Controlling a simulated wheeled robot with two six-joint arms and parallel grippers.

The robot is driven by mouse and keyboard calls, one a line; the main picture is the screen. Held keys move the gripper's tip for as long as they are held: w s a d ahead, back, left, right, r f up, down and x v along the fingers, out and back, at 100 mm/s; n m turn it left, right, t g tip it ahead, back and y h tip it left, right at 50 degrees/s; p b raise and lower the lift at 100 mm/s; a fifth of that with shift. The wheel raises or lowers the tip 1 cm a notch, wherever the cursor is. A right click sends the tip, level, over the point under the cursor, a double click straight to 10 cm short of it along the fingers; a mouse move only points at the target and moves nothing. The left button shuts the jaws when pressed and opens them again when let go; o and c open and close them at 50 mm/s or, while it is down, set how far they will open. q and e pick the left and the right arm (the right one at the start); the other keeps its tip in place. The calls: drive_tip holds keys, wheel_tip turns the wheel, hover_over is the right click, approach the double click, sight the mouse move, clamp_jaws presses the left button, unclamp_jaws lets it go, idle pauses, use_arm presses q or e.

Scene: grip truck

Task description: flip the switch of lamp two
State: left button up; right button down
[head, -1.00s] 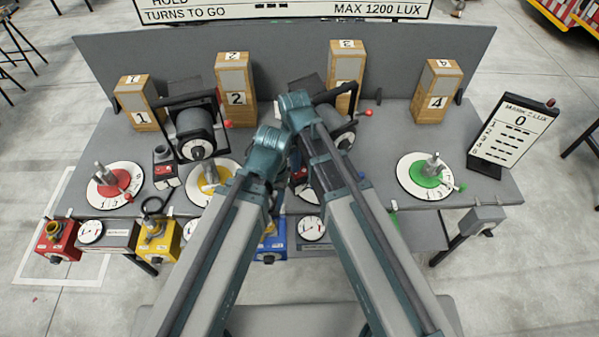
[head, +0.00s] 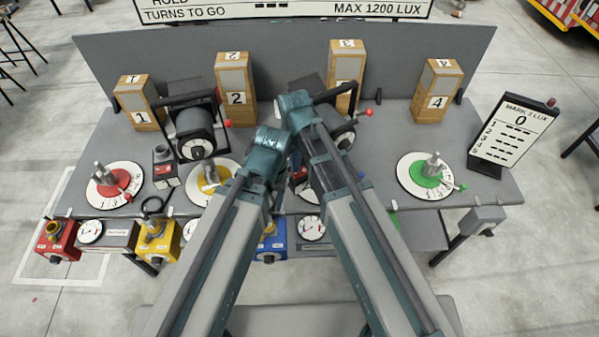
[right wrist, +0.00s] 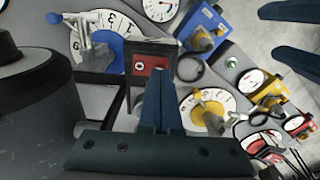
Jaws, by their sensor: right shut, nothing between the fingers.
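Two dark drum lamps stand on the grey bench in the head view: one at left (head: 195,132) and one right of centre (head: 346,137), partly hidden by my right arm. A small switch box with a red face (head: 166,172) stands left of the first lamp. In the right wrist view a second red-faced switch box (right wrist: 150,65) is beside a large dark lamp (right wrist: 38,115); its label is too small to read surely. My right gripper (right wrist: 160,75) is shut and empty, its fingertips overlapping this box's lower face; contact cannot be told. My left gripper is hidden.
Red (head: 113,186), yellow (right wrist: 222,105), blue (right wrist: 105,45) and green (head: 424,176) dials with metal handles line the bench. Numbered wooden blocks (head: 236,90) stand behind. A score board (head: 512,130) is at right.

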drive_tip(key=shift+f+b, duration=0.8)
drive_tip(key=shift+f, duration=0.05)
idle(0.3)
wheel_tip(320, 180, up, 7)
drive_tip(key=p, duration=0.7)
drive_tip(key=shift+r, duration=0.1)
idle(0.3)
drive_tip(key=s+d+f+m+b, duration=0.1)
drive_tip(key=s+d+f+b, duration=0.1)
drive_tip(key=s+f+b, duration=0.4)
drive_tip(key=s+d+f+m+h+b, duration=0.1)
drive_tip(key=s+d+f+b, duration=0.2)
drive_tip(key=s+f+b, duration=0.2)
wheel_tip(320, 180, down, 4)
drive_tip(key=b, duration=0.3)
drive_tip(key=shift+s+b, duration=0.4)
